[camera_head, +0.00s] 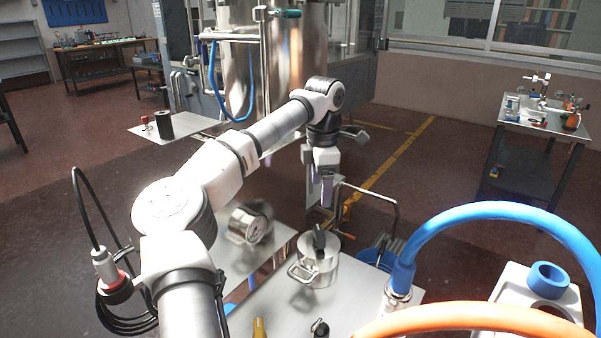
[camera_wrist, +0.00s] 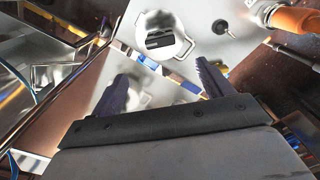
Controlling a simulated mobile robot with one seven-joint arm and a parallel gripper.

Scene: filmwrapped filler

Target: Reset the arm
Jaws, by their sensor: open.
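My arm reaches out from the lower left, bends at the elbow and ends with my gripper (camera_head: 319,190) pointing down. The gripper hangs in the air behind and above the metal table (camera_head: 262,300). In the wrist view my gripper (camera_wrist: 164,70) shows two dark fingers spread wide apart, with nothing between them. A lidded steel pot (camera_head: 316,270) with side handles stands on the table, apart from the fingers. The pot also shows in the wrist view (camera_wrist: 174,46), beyond the fingertips.
A thick blue hose (camera_head: 500,210) and an orange hose (camera_head: 450,318) arch at the lower right. A large steel tank (camera_head: 275,70) stands behind my arm. Open floor (camera_head: 430,190) lies to the right.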

